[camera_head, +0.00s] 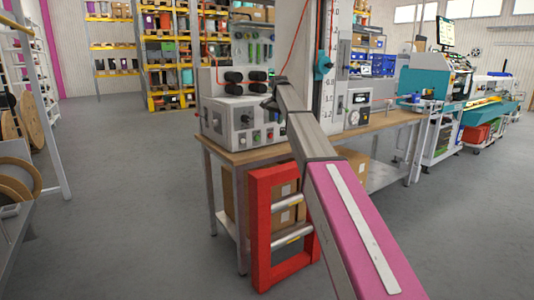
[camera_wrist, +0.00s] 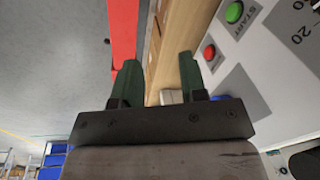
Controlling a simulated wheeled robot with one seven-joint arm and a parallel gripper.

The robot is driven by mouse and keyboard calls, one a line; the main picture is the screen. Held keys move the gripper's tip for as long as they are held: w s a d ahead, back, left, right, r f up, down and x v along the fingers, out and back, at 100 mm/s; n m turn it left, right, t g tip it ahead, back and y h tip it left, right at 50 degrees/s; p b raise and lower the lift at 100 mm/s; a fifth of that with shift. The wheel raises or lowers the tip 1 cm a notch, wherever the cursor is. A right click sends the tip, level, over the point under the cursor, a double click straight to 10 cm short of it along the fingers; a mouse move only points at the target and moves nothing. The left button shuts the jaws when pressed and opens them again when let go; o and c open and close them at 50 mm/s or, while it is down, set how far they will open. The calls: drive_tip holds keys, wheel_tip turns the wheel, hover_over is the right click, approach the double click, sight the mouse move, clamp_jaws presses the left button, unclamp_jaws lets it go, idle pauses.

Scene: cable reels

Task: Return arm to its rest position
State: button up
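My arm stretches forward from the lower right in the head view, a pink link and then grey links. My gripper (camera_head: 270,103) is at its far end, in front of the grey control box (camera_head: 232,120) on the workbench; whether they touch cannot be told there. In the wrist view my gripper (camera_wrist: 159,76) has its two dark green fingers spread apart with nothing held between them. The wooden bench edge (camera_wrist: 181,40) lies beyond the fingers. A panel with a green START button (camera_wrist: 234,12) and a red button (camera_wrist: 209,52) is close on the right.
A red frame with metal rollers (camera_head: 261,230) stands before the workbench (camera_head: 262,154), beside my arm. A tall white column with a scale (camera_head: 328,80) rises behind my arm. A rack with wooden reels (camera_head: 35,115) stands at left. The grey floor (camera_head: 125,190) between is clear.

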drive_tip(key=s+d+f+n, duration=0.1)
drive_tip(key=s+d+f, duration=0.2)
drive_tip(key=s+f, duration=0.5)
drive_tip(key=s+d+f+n, duration=0.1)
drive_tip(key=s+d+f, duration=0.25)
drive_tip(key=f, duration=0.85)
drive_tip(key=s+d+f+n, duration=0.1)
drive_tip(key=s+d+f, duration=0.1)
drive_tip(key=s+f, duration=0.6)
drive_tip(key=s+d+f+n+g, duration=0.1)
drive_tip(key=s+d+f+n, duration=0.1)
drive_tip(key=s+f, duration=0.7)
drive_tip(key=s+d+f+n, duration=0.1)
drive_tip(key=s+d+f, duration=0.3)
drive_tip(key=s, duration=1.4)
wheel_tip(320, 180, down, 5)
drive_tip(key=shift+s+r+n+g+h, duration=0.2)
drive_tip(key=shift+n+g+h, duration=0.1)
drive_tip(key=shift+n+h, duration=0.1)
